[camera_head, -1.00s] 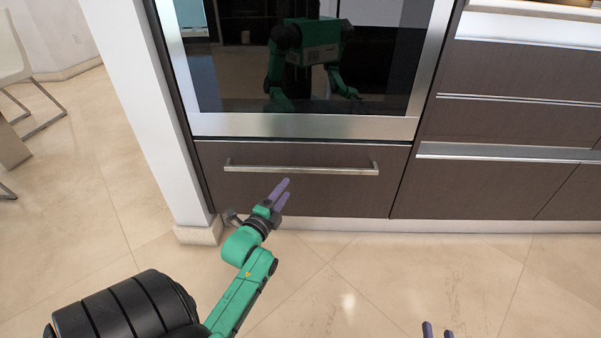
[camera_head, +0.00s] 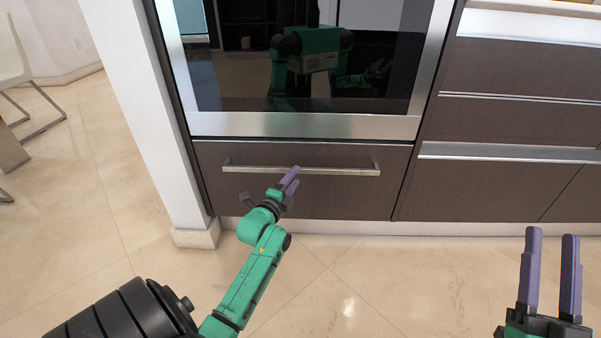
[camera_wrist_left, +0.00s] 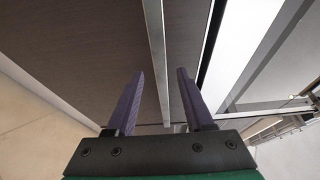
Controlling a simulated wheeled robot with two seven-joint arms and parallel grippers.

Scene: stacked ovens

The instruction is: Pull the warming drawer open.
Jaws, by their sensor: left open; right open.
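The warming drawer (camera_head: 226,190) has a dark wood-grain front below the oven and is closed. Its long metal bar handle (camera_head: 340,170) runs across the upper part of the front. My left gripper (camera_head: 294,176) is open at the middle of the handle, overlapping it in the head view. In the left wrist view the handle (camera_wrist_left: 156,50) runs between the two purple fingers of the left gripper (camera_wrist_left: 160,85), with a gap on each side. Whether the fingertips reach past the bar is hard to tell. My right gripper (camera_head: 552,245) is open and empty at the lower right.
The oven (camera_head: 300,125) with a dark glass door sits above the drawer. A white wall post (camera_head: 150,110) stands to the left. Dark drawers (camera_head: 520,125) with metal edges stand to the right. The tiled floor (camera_head: 380,290) in front is clear.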

